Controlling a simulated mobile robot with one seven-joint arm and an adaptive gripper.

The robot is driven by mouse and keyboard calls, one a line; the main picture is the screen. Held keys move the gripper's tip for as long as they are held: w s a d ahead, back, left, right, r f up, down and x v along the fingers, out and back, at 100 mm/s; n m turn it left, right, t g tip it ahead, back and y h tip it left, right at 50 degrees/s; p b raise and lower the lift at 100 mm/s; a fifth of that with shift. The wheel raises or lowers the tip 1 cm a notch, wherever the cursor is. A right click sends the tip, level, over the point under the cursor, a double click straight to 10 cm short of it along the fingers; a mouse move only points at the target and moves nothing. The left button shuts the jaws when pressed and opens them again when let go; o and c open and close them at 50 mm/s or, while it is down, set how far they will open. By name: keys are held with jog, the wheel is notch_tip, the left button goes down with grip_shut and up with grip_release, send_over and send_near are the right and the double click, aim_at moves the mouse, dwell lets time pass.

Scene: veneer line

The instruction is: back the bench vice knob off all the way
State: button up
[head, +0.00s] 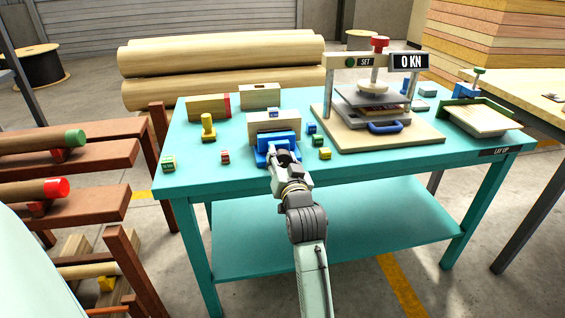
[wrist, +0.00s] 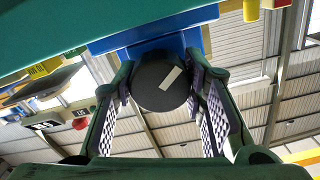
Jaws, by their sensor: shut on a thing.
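The blue bench vice (head: 277,146) stands at the front of the teal table, with a pale wooden block behind it. Its knob (wrist: 160,84) is round and dark with a white mark slanting up to the right, seen in the wrist view in front of the blue vice body (wrist: 150,45). My gripper (head: 284,158) reaches in from the front; in the wrist view my gripper (wrist: 162,90) has a padded finger on each side of the knob, shut on it. The knob is hidden behind my gripper in the head view.
A yellow peg-shaped piece (head: 208,127) stands left. A press (head: 376,95) reading 0 KN stands right. A log rack (head: 75,160) flanks the table's left.

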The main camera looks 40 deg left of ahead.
jog(key=n+b, duration=0.2)
jog(key=n, duration=0.2)
jog(key=shift+f+n, duration=0.1)
jog(key=shift+n, duration=0.2)
jog(key=n+b, duration=0.2)
jog(key=n, duration=0.2)
jog(key=shift+n, duration=0.4)
jog(key=o, duration=0.9)
jog(key=v, duration=1.2)
